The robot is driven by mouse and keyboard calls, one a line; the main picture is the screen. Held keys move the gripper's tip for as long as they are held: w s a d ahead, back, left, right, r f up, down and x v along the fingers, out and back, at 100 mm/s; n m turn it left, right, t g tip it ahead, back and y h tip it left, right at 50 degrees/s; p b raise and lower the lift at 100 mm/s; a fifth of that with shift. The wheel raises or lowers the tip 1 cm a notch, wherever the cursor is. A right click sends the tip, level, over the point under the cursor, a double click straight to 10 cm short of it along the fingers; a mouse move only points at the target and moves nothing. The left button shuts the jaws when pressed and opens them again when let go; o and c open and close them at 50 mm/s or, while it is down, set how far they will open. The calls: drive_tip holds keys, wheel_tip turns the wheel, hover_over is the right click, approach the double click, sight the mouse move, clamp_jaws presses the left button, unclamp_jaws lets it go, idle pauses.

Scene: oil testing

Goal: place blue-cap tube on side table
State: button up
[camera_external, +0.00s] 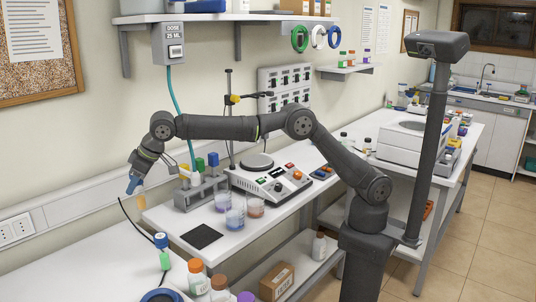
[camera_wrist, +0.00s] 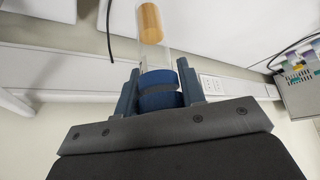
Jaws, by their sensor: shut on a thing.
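My gripper (camera_external: 137,177) is shut on the blue cap of a clear tube (camera_external: 140,198) holding amber oil. In the wrist view the blue cap (camera_wrist: 160,90) sits between the fingers of my gripper (camera_wrist: 161,82), and the amber oil (camera_wrist: 150,23) lies toward the tube's far end. The tube hangs tilted in the air, near the wall and left of the bench with the rack. A white side table (camera_external: 105,262) stands below it at the lower left. Which part of the table lies under the tube is hard to tell.
A blue-topped item (camera_external: 161,241), bottles (camera_external: 197,277) and a blue ring (camera_external: 161,296) stand at the side table's right. Its left part is clear.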

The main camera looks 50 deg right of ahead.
drive_tip(key=shift+n+g+y, duration=0.3)
drive_tip(key=shift+n+y, duration=0.1)
drive_tip(key=shift+n, duration=0.3)
drive_tip(key=shift+s+a+f, duration=0.15)
drive_tip(key=shift+a+f, duration=0.55)
drive_tip(key=shift+f, duration=1.75)
drive_tip(key=shift+s+a+f, duration=0.15)
drive_tip(key=shift+a+f, duration=0.55)
drive_tip(key=shift+f, duration=1.75)
drive_tip(key=shift+s+a+f, duration=0.15)
drive_tip(key=shift+a+f, duration=0.55)
drive_tip(key=shift+f, duration=1.75)
drive_tip(key=shift+f, duration=0.1)
drive_tip(key=o, duration=0.6)
drive_tip(key=shift+f, duration=0.1)
drive_tip(key=shift+c, duration=0.2)
drive_tip(key=o, duration=0.4)
drive_tip(key=shift+o, duration=0.2)
